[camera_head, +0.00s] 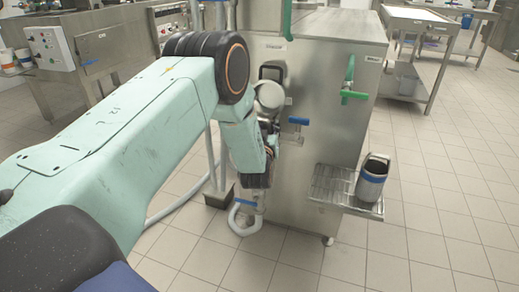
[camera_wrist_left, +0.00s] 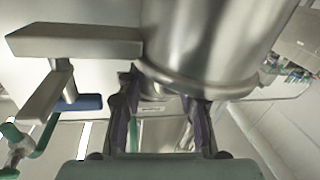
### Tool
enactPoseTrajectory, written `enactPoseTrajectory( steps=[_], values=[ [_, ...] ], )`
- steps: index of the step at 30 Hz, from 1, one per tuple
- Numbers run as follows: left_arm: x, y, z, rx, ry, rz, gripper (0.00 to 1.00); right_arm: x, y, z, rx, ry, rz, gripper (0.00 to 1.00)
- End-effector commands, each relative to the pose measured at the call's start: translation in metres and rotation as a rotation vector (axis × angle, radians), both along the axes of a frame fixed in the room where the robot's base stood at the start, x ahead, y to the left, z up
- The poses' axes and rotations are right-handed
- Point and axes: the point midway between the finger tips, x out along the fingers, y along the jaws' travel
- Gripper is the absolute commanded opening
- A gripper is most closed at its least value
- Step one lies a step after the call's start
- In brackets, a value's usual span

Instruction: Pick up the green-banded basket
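My left arm reaches across the head view to the front of a steel machine. Its gripper (camera_wrist_left: 160,92) shows best in the left wrist view, with two dark fingers spread apart and nothing seen clamped between them. A large shiny steel cylinder (camera_wrist_left: 215,40) is close beyond the fingertips, its rim overlapping them; I cannot tell whether they touch. A rounded steel part (camera_head: 269,95) also shows beside the arm in the head view. I see no green band on either. A steel container with a blue band (camera_head: 372,179) and dark handle stands upright on a drip tray (camera_head: 330,186).
The steel machine (camera_head: 325,75) has a blue-handled tap (camera_head: 298,121) and a green-handled tap (camera_head: 353,96). A flat metal bar (camera_wrist_left: 75,41) is close to my gripper. Tiled floor is clear at right.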

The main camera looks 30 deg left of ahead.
Motion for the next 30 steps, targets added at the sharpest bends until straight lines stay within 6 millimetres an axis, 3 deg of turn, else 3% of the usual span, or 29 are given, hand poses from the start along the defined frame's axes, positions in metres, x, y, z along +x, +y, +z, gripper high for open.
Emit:
enactPoseTrajectory(
  steps=[4, 11, 23, 30],
  values=[
    [0.0107, 0.0034, -0.0007, 0.001, 0.0, -0.001, 0.35, 0.0, 0.0, -0.0051, 0.0, 0.0, 0.0, 0.37],
    [0.0121, 0.0026, 0.0003, 0.001, 0.001, -0.002, 0.35, 0.0, 0.0, -0.0043, 0.0, 0.0, 0.0, 0.37],
    [0.0118, 0.0027, 0.0001, 0.001, 0.001, -0.001, 0.01, 0.0, 0.0, -0.0043, 0.0, 0.0, 0.0, 0.37],
    [0.0117, 0.0028, 0.0001, 0.001, 0.001, -0.001, 0.0, 0.0, 0.0, -0.0043, 0.0, 0.0, 0.0, 0.37]
  ],
)
